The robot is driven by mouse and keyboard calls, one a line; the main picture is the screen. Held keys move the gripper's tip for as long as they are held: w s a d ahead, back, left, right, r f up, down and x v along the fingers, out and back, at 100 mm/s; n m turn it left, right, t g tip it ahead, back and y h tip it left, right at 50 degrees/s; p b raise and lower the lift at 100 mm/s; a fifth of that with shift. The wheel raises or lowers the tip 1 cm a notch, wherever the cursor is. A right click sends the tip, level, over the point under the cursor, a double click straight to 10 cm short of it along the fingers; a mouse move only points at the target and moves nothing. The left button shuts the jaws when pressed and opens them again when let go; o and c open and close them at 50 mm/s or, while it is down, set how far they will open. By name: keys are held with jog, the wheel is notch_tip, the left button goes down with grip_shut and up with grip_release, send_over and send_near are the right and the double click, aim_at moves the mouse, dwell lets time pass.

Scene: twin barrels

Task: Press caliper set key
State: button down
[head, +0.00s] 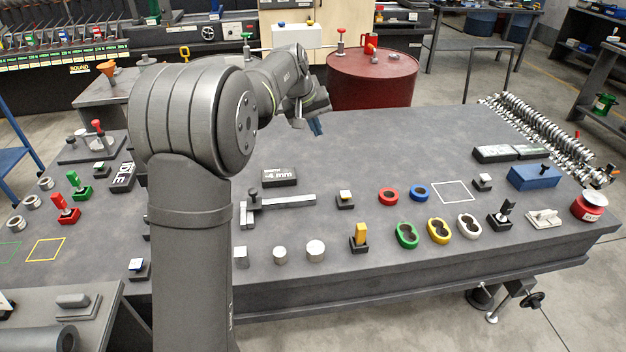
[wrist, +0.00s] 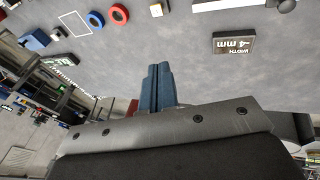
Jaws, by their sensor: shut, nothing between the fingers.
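The caliper (head: 285,201) lies flat on the grey bench near its middle, and part of it shows at the top edge of the wrist view (wrist: 228,4). A black readout block (head: 280,177) reading "WIDTH -4 mm" lies behind it, also seen in the wrist view (wrist: 233,43). A small black key with a pale cap (head: 345,198) sits just right of the caliper's beam; it also shows in the wrist view (wrist: 157,9). I take it for the set key; no label is readable. My gripper (head: 316,127) is shut and empty, above the bench's far side, apart from the key.
Red (head: 388,196) and blue (head: 420,192) rings lie right of the key. A red barrel (head: 372,82) stands behind the bench.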

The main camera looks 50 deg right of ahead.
jog(key=d+f+m+t+h, duration=0.1)
jog(key=d+f+m+t, duration=0.2)
jog(key=d+f+m, duration=0.5)
jog(key=m+t+h, duration=0.1)
jog(key=m+h, duration=0.2)
jog(key=m, duration=0.3)
send_over(345, 196)
notch_tip(345, 196, down, 10)
jog(key=r, duration=0.1)
jog(key=shift+w+f, duration=0.15)
jog(key=shift+f, duration=0.1)
jog(key=shift+f, duration=4.35)
jog(key=shift+f, duration=0.15)
jog(key=shift+f, duration=0.3)
